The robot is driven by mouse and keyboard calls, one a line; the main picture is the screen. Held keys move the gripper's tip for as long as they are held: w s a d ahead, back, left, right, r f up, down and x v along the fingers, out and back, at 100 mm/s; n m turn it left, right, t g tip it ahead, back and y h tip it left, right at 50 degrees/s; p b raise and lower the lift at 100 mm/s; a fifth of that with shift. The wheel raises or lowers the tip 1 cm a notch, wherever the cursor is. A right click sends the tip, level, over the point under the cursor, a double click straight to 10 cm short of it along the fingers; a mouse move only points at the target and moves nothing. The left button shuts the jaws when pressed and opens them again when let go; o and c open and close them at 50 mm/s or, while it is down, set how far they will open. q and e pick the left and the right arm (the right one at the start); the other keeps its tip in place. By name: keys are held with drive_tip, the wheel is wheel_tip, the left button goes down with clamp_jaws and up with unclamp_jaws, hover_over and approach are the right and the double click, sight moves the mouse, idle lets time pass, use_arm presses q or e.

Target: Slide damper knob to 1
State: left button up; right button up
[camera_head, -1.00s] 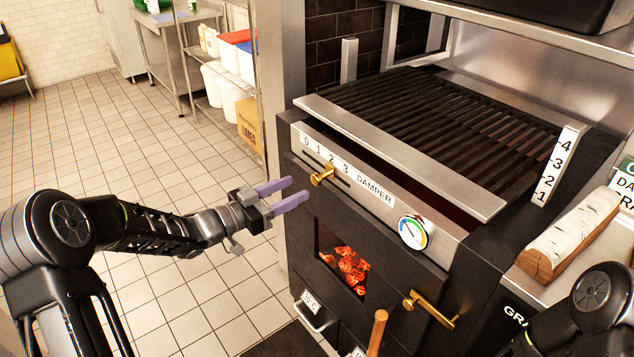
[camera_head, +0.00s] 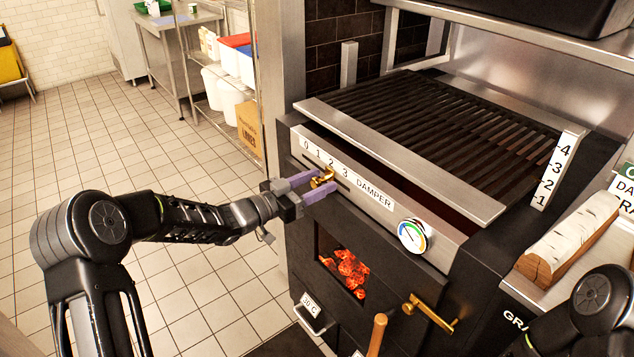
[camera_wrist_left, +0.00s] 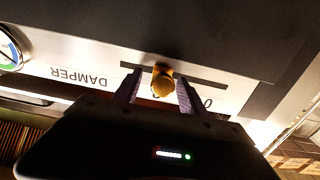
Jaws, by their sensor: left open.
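The brass damper knob (camera_head: 322,178) sits in a dark horizontal slot on the grill's front, below the scale label (camera_head: 326,157) marked 0, 1, 2, 3. The knob stands near the 2, though my gripper partly covers it. My left gripper (camera_head: 319,185) has its two purple fingers open, one on each side of the knob. In the left wrist view the knob (camera_wrist_left: 162,80) is between the spread fingers, with a gap visible on each side. That view is upside down, with the DAMPER label on the left. My right gripper is out of view; only part of the right arm shows.
A round gauge (camera_head: 412,234) sits right of the damper label. Below are a fire window with glowing coals (camera_head: 347,272) and a brass door handle (camera_head: 430,313). A wooden handle (camera_head: 377,334) stands in front. The tiled floor at left is clear.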

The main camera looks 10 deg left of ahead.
use_arm(q)
drive_tip(key=shift+c, duration=0.4)
clamp_jaws()
idle(0.9)
